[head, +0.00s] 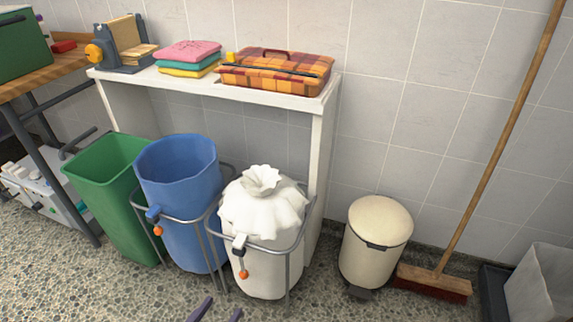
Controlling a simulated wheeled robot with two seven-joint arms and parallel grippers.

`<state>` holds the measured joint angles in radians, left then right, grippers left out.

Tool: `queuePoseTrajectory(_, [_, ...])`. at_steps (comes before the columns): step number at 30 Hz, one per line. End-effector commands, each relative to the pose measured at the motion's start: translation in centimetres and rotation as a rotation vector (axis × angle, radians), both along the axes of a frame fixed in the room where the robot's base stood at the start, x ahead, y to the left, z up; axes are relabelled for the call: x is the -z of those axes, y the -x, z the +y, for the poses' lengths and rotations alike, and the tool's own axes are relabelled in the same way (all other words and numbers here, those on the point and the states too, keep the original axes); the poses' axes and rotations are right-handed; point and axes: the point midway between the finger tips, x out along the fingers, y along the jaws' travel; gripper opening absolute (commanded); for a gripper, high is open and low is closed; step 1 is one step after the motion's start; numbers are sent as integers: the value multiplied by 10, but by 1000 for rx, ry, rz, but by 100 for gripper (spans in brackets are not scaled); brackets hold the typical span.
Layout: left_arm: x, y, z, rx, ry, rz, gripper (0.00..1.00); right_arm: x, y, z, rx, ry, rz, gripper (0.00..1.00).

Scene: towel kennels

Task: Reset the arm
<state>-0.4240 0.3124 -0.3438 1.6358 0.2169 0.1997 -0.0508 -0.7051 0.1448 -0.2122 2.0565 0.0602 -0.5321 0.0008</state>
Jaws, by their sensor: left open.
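My left gripper (219,308) shows only as two dark purple fingertips at the bottom edge of the head view. The fingertips are apart, with nothing seen between them. They are low in the picture, below the blue bin (178,170) and the white sack (262,215). The rest of the left arm is out of the picture. My right gripper is not in view.
A green bin (112,200) stands left of the blue bin. Folded towels (188,57) and a plaid case (275,72) lie on the white shelf (205,83). A cream pedal bin (377,240) and a broom (435,280) stand right. Speckled floor in front is clear.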

Motion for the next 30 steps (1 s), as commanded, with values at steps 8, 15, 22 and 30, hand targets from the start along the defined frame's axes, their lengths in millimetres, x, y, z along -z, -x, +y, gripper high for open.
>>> queuePoseTrajectory(8, [-6, 8, -7, -7, -88, 255, 50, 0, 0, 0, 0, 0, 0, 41])
queuePoseTrajectory(15, [-21, 49, 17, -60, -203, 567, 50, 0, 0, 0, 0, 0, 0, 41])
queuePoseTrajectory(22, [-36, 89, 41, -112, -264, 753, 50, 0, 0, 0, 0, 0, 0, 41])
queuePoseTrajectory(30, [-54, 129, 62, -164, -302, 909, 50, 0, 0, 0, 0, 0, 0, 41])
